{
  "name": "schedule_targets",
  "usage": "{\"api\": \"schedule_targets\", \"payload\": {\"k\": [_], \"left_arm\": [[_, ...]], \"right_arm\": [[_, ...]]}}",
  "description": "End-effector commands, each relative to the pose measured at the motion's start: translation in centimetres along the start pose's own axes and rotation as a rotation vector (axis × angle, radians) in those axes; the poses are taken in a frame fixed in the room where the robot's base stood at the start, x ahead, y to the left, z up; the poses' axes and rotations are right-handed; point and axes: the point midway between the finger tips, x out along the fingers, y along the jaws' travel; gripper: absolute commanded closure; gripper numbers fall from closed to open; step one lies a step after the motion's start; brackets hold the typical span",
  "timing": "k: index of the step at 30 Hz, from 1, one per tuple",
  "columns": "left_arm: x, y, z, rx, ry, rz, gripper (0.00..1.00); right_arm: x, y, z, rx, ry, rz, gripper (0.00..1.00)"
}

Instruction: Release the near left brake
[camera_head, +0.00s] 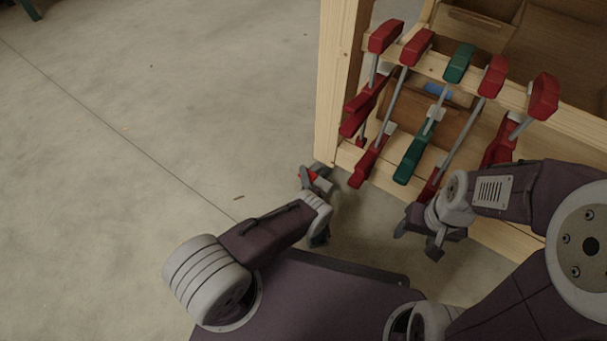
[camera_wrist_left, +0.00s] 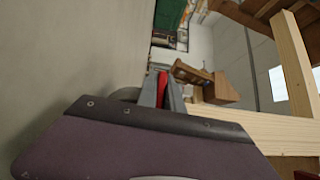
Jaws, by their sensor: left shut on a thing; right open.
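My left gripper (camera_head: 316,180) is low beside the near left corner post of the wooden rack (camera_head: 331,95). It is shut on a small red piece (camera_head: 307,175), which looks like the brake lever. In the left wrist view the red piece (camera_wrist_left: 162,88) stands upright between the grey fingers (camera_wrist_left: 174,95). A rounded grey shape (camera_wrist_left: 127,94), perhaps the caster wheel, shows beside the fingers, partly hidden by my own wrist. My right gripper (camera_head: 420,241) is open and empty, in front of the rack's lower rail.
Several red and green clamps hang on the rack's rail, among them a green clamp (camera_head: 415,153) and a red clamp (camera_head: 543,97). Wooden trays (camera_head: 480,22) lie behind them. The concrete floor (camera_head: 150,110) to the left is clear.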

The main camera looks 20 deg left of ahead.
Motion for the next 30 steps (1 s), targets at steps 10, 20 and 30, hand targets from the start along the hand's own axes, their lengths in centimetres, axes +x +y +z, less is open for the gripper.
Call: {"api": "schedule_targets", "payload": {"k": [10, 20, 30], "left_arm": [[-0.17, -0.96, -0.13, 0.143, -0.001, -0.143, 1.0], [-0.18, -0.97, -0.14, 0.142, -0.001, -0.142, 0.67], [-0.12, -0.9, -0.19, 0.128, 0.001, -0.127, 0.67]], "right_arm": [[0.03, 0.0, 0.0, 0.0, 0.0, 0.0, 0.39], [0.03, 0.0, 0.0, 0.0, 0.0, 0.0, 0.39], [0.01, 0.0, 0.0, 0.0, 0.0, 0.0, 0.39]]}}
